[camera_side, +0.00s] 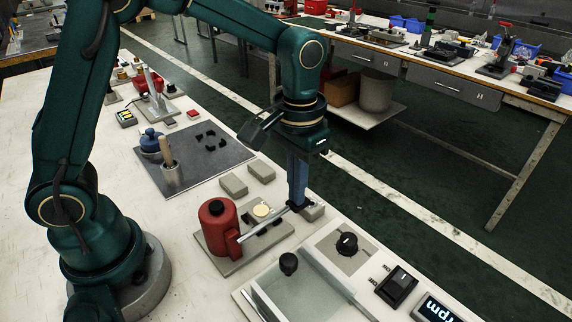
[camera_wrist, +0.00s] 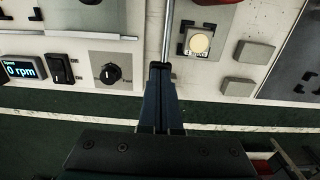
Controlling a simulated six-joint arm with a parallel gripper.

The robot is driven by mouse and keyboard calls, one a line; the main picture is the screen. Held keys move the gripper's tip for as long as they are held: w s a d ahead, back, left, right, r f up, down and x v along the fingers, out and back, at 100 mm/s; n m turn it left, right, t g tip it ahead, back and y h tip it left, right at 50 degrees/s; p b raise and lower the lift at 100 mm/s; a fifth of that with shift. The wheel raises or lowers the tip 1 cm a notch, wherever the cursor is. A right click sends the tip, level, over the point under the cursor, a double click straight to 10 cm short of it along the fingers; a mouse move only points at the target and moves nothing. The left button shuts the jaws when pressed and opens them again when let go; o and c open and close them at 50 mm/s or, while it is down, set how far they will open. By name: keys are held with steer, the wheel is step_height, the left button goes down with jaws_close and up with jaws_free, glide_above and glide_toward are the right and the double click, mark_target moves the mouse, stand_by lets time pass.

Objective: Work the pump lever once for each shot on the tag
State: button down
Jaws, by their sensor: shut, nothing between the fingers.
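The red pump (camera_side: 218,226) stands on a grey plate near the front of the bench. Its thin metal lever (camera_side: 268,224) runs right and slightly up to a dark end under my gripper. In the wrist view the lever (camera_wrist: 168,32) comes down from the top edge to the fingertips. My gripper (camera_side: 298,203) points down with shut fingers at the lever's outer end; I cannot tell whether they touch it. The fingers also show shut in the wrist view (camera_wrist: 160,68). A round cream disc (camera_side: 262,210) sits beside the pump, with no readable mark.
Two grey blocks (camera_side: 234,185) lie behind the pump. A black knob (camera_side: 347,243), a switch (camera_side: 397,287) and an rpm display (camera_wrist: 20,70) reading 0 are to the right in the side view. A clear-lidded box (camera_side: 300,295) stands in front. The bench edge is close beyond the gripper.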

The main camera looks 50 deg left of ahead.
steer(key=shift+r, duration=3.1)
step_height(320, 180, up, 4)
steer(key=shift+f, duration=3.05)
steer(key=shift+f, duration=2.95)
steer(key=shift+r, duration=0.15)
steer(key=shift+r, duration=3.85)
